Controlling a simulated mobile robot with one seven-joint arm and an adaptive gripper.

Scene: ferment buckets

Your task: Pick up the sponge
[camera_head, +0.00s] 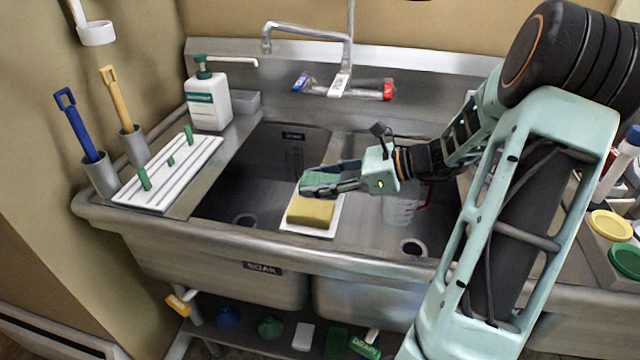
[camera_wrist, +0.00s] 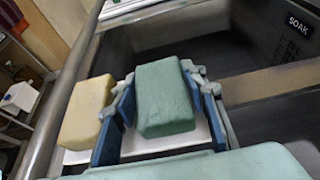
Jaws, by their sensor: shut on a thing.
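A green sponge (camera_wrist: 164,97) is between the blue finger pads of my gripper (camera_wrist: 158,105) in the wrist view; the fingers are shut on it. In the head view my gripper (camera_head: 335,183) holds the green sponge (camera_head: 318,180) over the sink divider. A yellow sponge (camera_head: 310,212) lies on a white tray (camera_head: 287,226) just below and in front of it. The yellow sponge also shows left of the fingers in the wrist view (camera_wrist: 86,112). Whether the green sponge touches the tray or the yellow sponge is hard to tell.
The sink has a left basin marked SOAK (camera_head: 262,268) and a right basin holding a clear jug (camera_head: 402,205). A faucet (camera_head: 340,80) stands behind. A soap bottle (camera_head: 208,98), a ribbed white rack (camera_head: 168,172) and brushes in cups (camera_head: 100,175) stand left.

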